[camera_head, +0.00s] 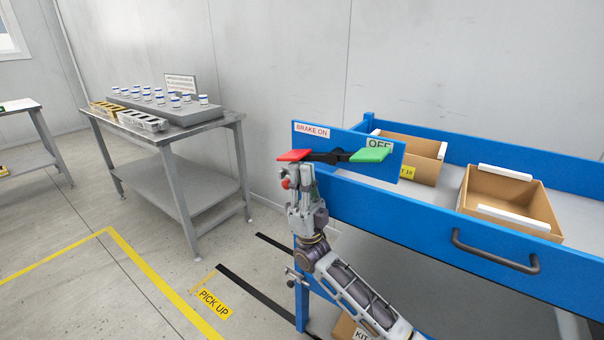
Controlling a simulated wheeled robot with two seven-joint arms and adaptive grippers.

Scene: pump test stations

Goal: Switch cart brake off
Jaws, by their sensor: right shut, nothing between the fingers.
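The blue cart (430,212) stands at the right. On its corner panel (345,138) is the brake rocker, with a red pedal (294,155) under the "BRAKE ON" label (312,130) and a green pedal (371,155) under the "OFF" label (379,143). A black pivot (335,156) joins them. The two pedals look about level in this view. My right gripper (300,172) is shut and empty, upright just below the red pedal. I cannot tell whether it touches the pedal. My left gripper is not in view.
Cardboard boxes (510,193) sit in the cart's tray, and a dark handle (495,252) sticks out from its front. A grey table (195,135) with several small jars stands at the left. Floor with yellow tape and a "PICK UP" label (213,302) lies clear between.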

